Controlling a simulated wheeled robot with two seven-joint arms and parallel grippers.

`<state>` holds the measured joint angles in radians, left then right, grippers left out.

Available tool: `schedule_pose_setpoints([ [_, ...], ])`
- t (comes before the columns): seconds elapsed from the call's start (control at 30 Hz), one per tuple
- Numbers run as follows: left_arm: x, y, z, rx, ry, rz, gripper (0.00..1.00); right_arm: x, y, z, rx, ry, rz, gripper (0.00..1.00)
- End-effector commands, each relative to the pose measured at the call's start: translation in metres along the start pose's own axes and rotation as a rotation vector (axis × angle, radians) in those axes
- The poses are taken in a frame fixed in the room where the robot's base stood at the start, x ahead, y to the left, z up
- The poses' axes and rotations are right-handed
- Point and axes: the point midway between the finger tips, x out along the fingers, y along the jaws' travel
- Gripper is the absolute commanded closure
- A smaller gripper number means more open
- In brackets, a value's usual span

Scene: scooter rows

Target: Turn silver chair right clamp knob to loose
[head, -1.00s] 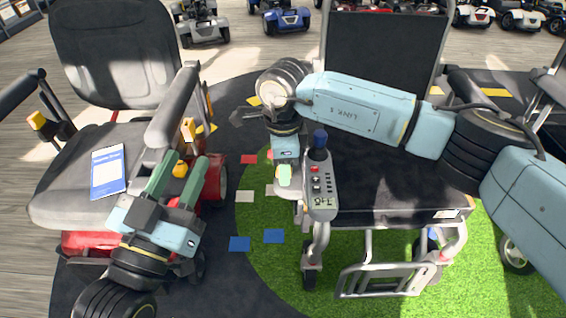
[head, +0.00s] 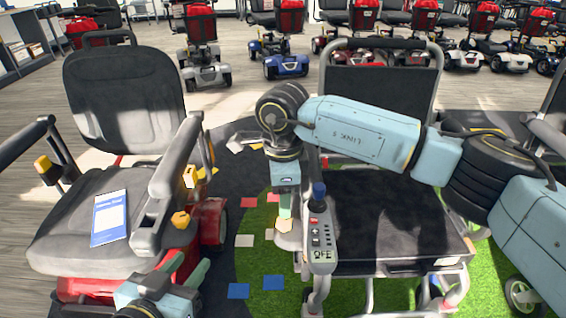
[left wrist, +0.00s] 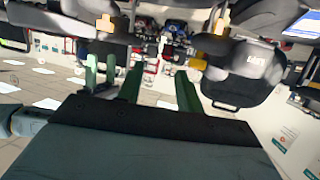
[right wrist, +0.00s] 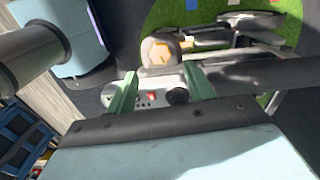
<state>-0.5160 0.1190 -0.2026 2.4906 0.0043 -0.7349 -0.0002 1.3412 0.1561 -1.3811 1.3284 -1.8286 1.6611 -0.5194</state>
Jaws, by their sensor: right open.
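The silver chair (head: 390,220) stands right of centre in the head view, with a grey tube frame and a black seat. Its control panel (head: 320,236) has a joystick and buttons, and its display seems to read "OFF". A pale round knob (head: 284,240) with an orange mark sits beside the panel; it also shows in the right wrist view (right wrist: 160,52). My right gripper (head: 285,212) points down just above this knob, open, its fingers apart (right wrist: 159,88). Contact cannot be told. My left gripper (head: 185,268) is open and empty near the red chair's front.
A red-based chair (head: 205,225) stands at the left, with orange knobs (head: 180,219) on its armrest and a blue-white card (head: 109,218) on its seat. Several scooters (head: 286,66) line the back.

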Motion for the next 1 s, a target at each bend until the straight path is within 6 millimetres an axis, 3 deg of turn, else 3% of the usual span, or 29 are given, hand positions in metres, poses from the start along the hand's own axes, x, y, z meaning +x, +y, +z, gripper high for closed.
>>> schedule_pose_setpoints([
  [0.3, -0.019, -0.011, 0.054, -0.002, -0.336, -0.03, 0.64, -0.045, 0.0, 0.0, 0.0, 0.0, -0.002, 0.47],
  [0.5, -0.032, -0.016, 0.075, -0.005, -0.47, -0.041, 0.64, -0.061, 0.0, 0.0, 0.0, 0.001, -0.001, 0.47],
  [1.0, -0.036, -0.017, 0.083, -0.007, -0.515, -0.045, 0.64, -0.066, 0.0, 0.0, 0.0, 0.0, 0.0, 0.47],
])
